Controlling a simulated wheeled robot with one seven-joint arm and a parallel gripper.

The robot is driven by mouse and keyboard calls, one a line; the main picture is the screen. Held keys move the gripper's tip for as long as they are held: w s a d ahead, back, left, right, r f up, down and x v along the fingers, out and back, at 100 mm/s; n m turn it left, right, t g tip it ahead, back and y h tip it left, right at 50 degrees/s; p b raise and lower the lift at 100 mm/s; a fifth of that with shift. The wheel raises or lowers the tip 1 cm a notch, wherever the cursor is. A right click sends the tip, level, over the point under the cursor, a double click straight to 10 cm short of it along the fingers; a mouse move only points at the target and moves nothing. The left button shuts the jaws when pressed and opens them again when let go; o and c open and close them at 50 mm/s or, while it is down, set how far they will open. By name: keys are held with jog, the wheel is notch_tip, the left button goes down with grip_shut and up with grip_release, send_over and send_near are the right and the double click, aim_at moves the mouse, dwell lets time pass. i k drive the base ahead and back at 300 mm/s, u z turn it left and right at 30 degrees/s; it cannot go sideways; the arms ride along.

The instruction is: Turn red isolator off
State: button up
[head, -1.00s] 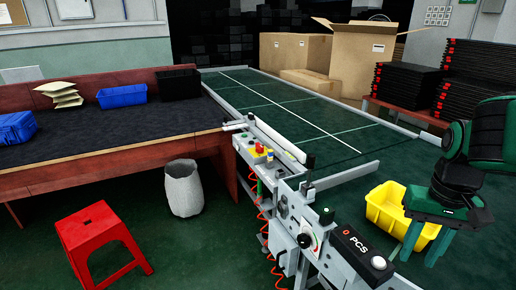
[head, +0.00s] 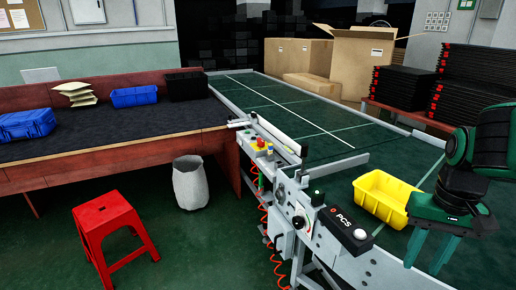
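Small red and yellow controls (head: 262,144) sit on the grey box at the conveyor's near left corner; they are too small to tell which is the isolator or how it is set. A round dark knob (head: 298,221) on a pale plate is on the side of the conveyor frame, nearer to me. A black panel marked PCS (head: 347,228) with a white button lies along the frame's top. My green gripper (head: 428,252) is at the right, pointing down, its two fingers apart with nothing visible between them. It is well to the right of these controls.
A yellow bin (head: 387,198) is just left of my gripper. A red stool (head: 115,232) and a pale waste bin (head: 190,183) stand on the floor at left. A dark-topped workbench (head: 100,138) lies beyond them. Open floor shows between stool and conveyor frame.

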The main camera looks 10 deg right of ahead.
aim_at(261, 144)
jog(key=k, duration=0.9)
jog(key=u, duration=0.45)
jog(key=i, duration=0.85)
jog(key=u, duration=0.65)
jog(key=i, duration=1.2)
jog(key=z, duration=0.65)
jog(key=i, duration=1)
jog(key=z, duration=0.65)
